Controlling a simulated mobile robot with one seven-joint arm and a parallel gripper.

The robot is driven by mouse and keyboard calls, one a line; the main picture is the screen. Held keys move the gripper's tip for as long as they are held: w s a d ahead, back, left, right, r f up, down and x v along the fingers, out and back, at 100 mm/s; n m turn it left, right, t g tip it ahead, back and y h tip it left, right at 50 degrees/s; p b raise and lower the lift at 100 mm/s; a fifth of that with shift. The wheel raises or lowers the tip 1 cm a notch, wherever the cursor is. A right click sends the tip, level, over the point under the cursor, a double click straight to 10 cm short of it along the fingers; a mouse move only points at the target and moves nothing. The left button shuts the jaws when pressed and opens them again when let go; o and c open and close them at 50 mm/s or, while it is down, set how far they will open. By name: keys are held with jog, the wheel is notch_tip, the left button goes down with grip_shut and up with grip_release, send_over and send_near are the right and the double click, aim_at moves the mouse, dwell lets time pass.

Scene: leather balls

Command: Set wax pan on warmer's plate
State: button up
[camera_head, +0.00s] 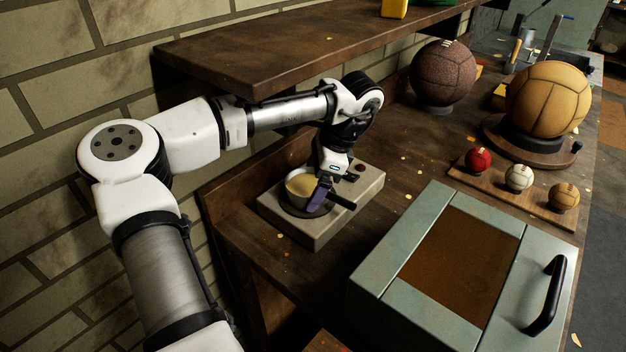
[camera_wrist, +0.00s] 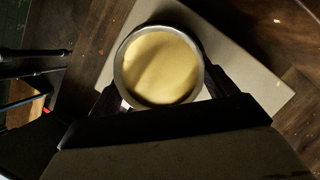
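The wax pan (camera_head: 301,184) is a round metal pan of pale yellow wax. It appears level on the dark round plate (camera_head: 308,211) of the grey box-shaped warmer (camera_head: 335,217). In the wrist view the pan (camera_wrist: 158,66) is at the upper middle, over the pale warmer top (camera_wrist: 245,62). My gripper (camera_head: 328,196) is low beside the pan's right side. In the wrist view my gripper's (camera_wrist: 164,98) dark fingers are spread wide, one at each side of the pan's near edge. Finger contact is unclear, and the handle area is hidden by the gripper body.
A wooden shelf (camera_head: 300,45) overhangs the back of the bench. A green-grey case (camera_head: 375,285) with a black handle stands in front. Small balls on a wooden board (camera_head: 541,208) and larger leather balls, one brown (camera_head: 442,73), one tan (camera_head: 548,98), are at right.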

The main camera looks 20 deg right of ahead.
jog(key=o, duration=0.3)
jog(key=shift+r, duration=0.1)
jog(key=shift+d+r, duration=0.1)
jog(key=shift+r, duration=0.1)
jog(key=d, duration=0.4)
jog(key=s+d+b, duration=0.1)
jog(key=d, duration=0.3)
jog(key=s+d+r+b, duration=0.1)
jog(key=d, duration=0.3)
jog(key=shift+s, duration=0.25)
